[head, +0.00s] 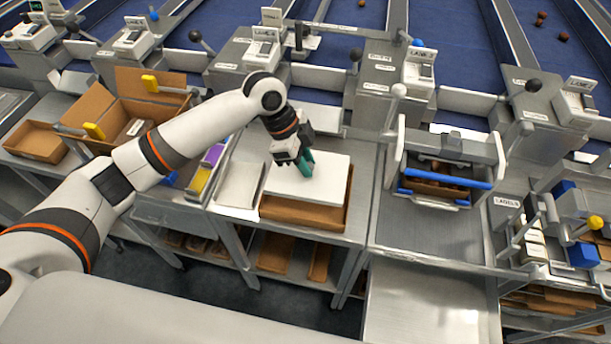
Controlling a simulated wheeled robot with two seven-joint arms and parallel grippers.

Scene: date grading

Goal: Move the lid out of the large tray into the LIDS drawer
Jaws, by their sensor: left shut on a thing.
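The lid is a flat white panel (322,187) with an upright teal piece (307,160) near its far left part. It lies over a large brown tray (303,214) on the middle bench, whose front and right walls show. I cannot tell whether the lid rests on the tray or hangs just above it. My left gripper (303,162) points down at the teal piece and is shut on it; the fingertips are partly hidden. My right gripper is not in view. I cannot make out which drawer is marked LIDS.
A white panel (238,185) lies left of the tray. Cardboard boxes (160,93) and a small brown tray (36,140) stand at the left. A frame with a blue bar (445,180) stands on the right bench. A bare metal surface (425,305) is at front right.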

